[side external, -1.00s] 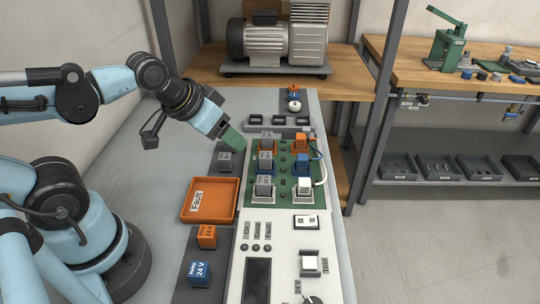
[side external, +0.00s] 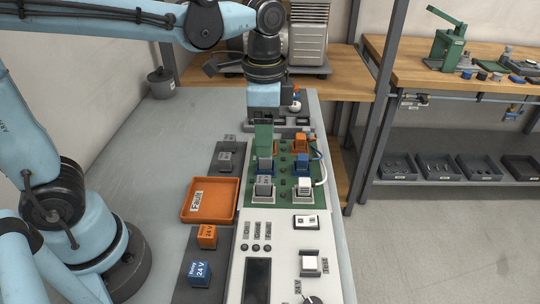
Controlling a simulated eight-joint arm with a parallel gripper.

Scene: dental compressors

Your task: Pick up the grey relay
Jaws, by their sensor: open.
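My gripper (side external: 263,140) points down with its green fingers over the left column of the green board (side external: 284,185). The fingers are open, though the gap between them is hard to see from this side. A grey relay (side external: 265,163) shows just below the fingertips, and I cannot tell whether they touch it. Another grey relay (side external: 264,186) stands in front of it in the same column. The rear place of that column is hidden behind the fingers. One more grey relay (side external: 225,160) stands on the dark strip left of the board.
Orange (side external: 300,143), blue (side external: 303,161) and white (side external: 304,186) relays fill the board's right column, with cables beside them. An orange Fault tray (side external: 209,213) lies left of the board. An orange relay (side external: 207,236) and a blue relay (side external: 199,272) stand nearer the front.

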